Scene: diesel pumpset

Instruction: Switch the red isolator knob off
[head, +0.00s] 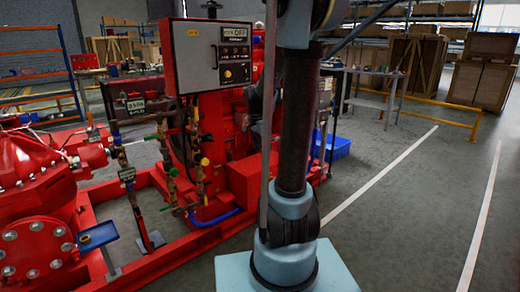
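My pale blue and black arm stands in front, right of the panel. My gripper is not in view.
The red pumpset (35,170) fills the left, with pipes and valves below the panel. A blue crate (335,146) lies on the floor behind my arm. A grey table (375,85), yellow rails and wooden crates (485,70) stand farther back. The floor at right is clear.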

